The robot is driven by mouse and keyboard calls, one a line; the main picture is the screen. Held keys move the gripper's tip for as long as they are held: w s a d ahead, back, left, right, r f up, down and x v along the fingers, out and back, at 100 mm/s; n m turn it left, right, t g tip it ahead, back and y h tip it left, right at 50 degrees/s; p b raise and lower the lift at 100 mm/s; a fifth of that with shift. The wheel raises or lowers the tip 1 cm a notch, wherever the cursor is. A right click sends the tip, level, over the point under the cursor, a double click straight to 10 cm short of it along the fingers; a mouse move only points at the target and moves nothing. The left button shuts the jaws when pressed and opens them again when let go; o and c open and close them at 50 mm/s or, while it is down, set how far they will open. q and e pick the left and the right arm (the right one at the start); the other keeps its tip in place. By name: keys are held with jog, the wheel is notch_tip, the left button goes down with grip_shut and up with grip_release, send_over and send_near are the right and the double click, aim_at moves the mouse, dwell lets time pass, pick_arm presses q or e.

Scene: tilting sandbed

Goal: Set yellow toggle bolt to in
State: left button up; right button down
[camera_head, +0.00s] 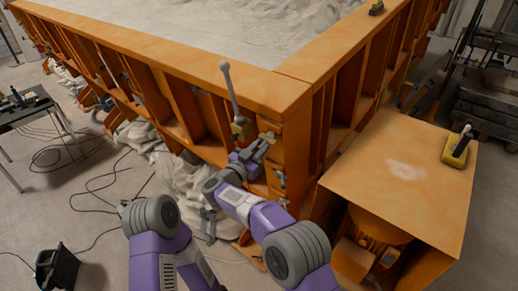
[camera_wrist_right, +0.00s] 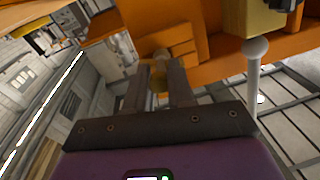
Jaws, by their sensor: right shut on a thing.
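My right gripper (camera_head: 266,140) is at the orange corner post of the sandbed, just right of and below a yellow lever box. In the right wrist view my right gripper (camera_wrist_right: 166,82) has its two dark fingers on either side of a small yellowish knob (camera_wrist_right: 160,62), which looks like the yellow toggle bolt. The gripper is shut on it. The fingers hide part of the knob, and I cannot tell the bolt's setting. In the head view I cannot make the bolt out at the fingertips. My left gripper is not in view; only its arm shows.
The yellow box (camera_head: 238,129) bears a long upright lever (camera_head: 231,90) close beside the right gripper; the lever (camera_wrist_right: 254,85) also shows in the wrist view. An orange cabinet (camera_head: 350,185) stands to the right, with a yellow control box (camera_head: 455,150) on top. Cables lie on the floor.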

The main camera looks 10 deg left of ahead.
jog(key=shift+r, duration=0.1)
jog(key=c, duration=1)
grip_release()
jog(key=b+v, duration=0.2)
jog(key=v, duration=0.5)
jog(key=shift+s+a, duration=0.15)
jog(key=shift+s, duration=0.1)
